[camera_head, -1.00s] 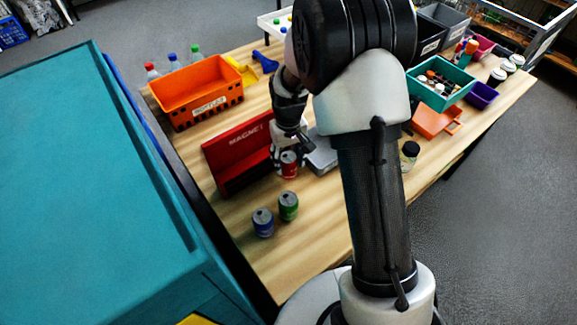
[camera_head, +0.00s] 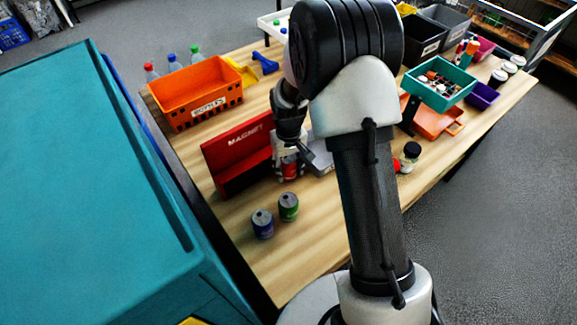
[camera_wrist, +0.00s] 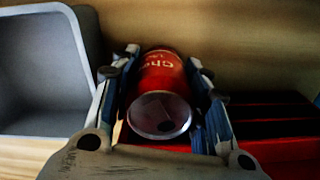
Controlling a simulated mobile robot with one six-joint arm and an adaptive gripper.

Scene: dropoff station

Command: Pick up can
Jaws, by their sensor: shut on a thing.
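A red can (camera_head: 290,172) with light lettering is between the fingers of my gripper (camera_head: 287,158), beside the red magnet holder on the table. In the wrist view the red can (camera_wrist: 161,78) fills the space between the two fingers of my gripper (camera_wrist: 160,85), with its silver end facing the camera. The fingers are shut on it. In the head view, I cannot tell whether the can's base touches the table. A blue can (camera_head: 262,224) and a green can (camera_head: 288,207) stand upright nearer the front, apart from my gripper.
The red magnet holder (camera_head: 222,152) is close to the left of my gripper. A grey bin (camera_head: 321,158) is close on the right. An orange bottles bin (camera_head: 187,104) stands behind. The wooden table is clear in front of the blue and green cans.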

